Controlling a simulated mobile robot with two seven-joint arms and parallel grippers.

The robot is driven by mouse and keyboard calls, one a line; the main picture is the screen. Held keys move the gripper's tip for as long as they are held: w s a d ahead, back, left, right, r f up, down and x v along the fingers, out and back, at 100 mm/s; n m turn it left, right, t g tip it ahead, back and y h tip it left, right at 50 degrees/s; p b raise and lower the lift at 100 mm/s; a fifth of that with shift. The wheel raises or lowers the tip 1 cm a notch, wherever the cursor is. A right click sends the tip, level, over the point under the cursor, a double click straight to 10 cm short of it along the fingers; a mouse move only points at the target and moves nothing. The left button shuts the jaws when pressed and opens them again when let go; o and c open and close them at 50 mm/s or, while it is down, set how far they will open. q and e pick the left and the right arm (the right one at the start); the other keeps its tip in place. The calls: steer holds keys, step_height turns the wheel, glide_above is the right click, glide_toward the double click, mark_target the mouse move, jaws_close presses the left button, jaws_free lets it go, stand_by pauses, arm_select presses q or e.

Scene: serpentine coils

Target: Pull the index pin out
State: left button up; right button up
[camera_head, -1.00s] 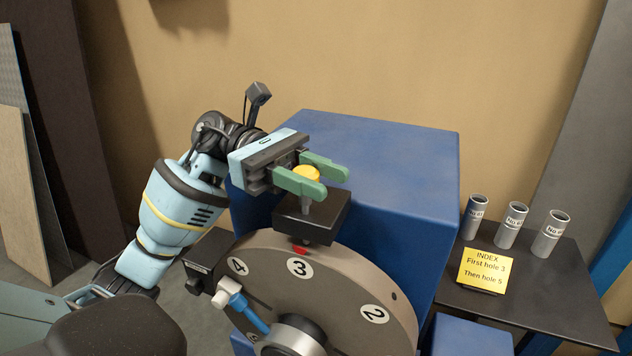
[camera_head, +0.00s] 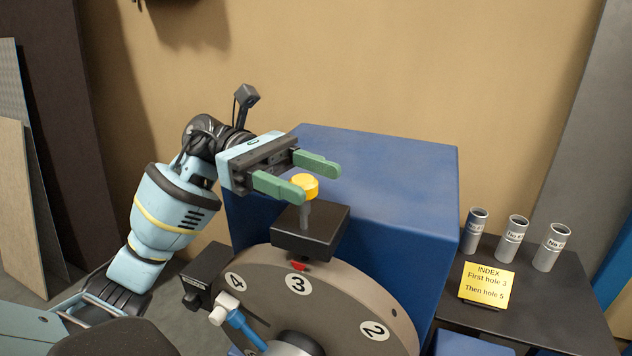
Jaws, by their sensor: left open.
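The index pin (camera_head: 306,187) has a yellow knob on a grey shaft and stands upright in a black block (camera_head: 311,238) above the wheel. The grey index wheel (camera_head: 340,290) shows numbers 4, 3 and 2, with 3 under the block beside a red pointer (camera_head: 299,266). My left gripper (camera_head: 321,181) is open, its green fingers apart. My right gripper is not in view.
A blue housing (camera_head: 400,190) stands behind the wheel. A handle with a white knob (camera_head: 224,308) is at the wheel's left. On the right, a dark table (camera_head: 530,305) holds three grey tubes (camera_head: 513,240) and a yellow note (camera_head: 487,286) reading "First hole 3, Then hole 5".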

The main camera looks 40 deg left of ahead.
arm_select(q)
steer(key=a+b, duration=0.1)
steer(key=a, duration=0.5)
stand_by(0.6)
